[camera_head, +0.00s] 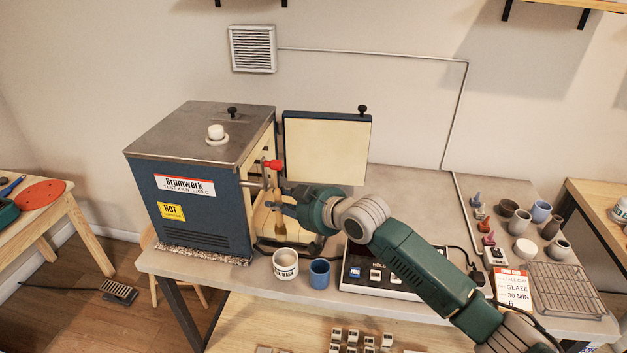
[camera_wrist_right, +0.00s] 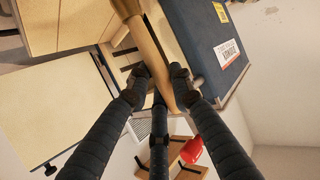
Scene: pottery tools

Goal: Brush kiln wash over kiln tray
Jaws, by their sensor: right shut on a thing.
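My right gripper (camera_head: 283,205) is in front of the open mouth of the blue kiln (camera_head: 205,200). In the head view the brush points down, partly hidden by the gripper. A white cup with lettering ending in "WASH" (camera_head: 285,266) stands on the table just below the gripper. I cannot clearly make out the kiln tray. My left gripper is not in view.
The kiln door (camera_head: 326,148) stands open behind the gripper. A red knob (camera_head: 274,165) is just above the gripper. Small pots and a wire rack (camera_head: 567,288) are at the far right.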

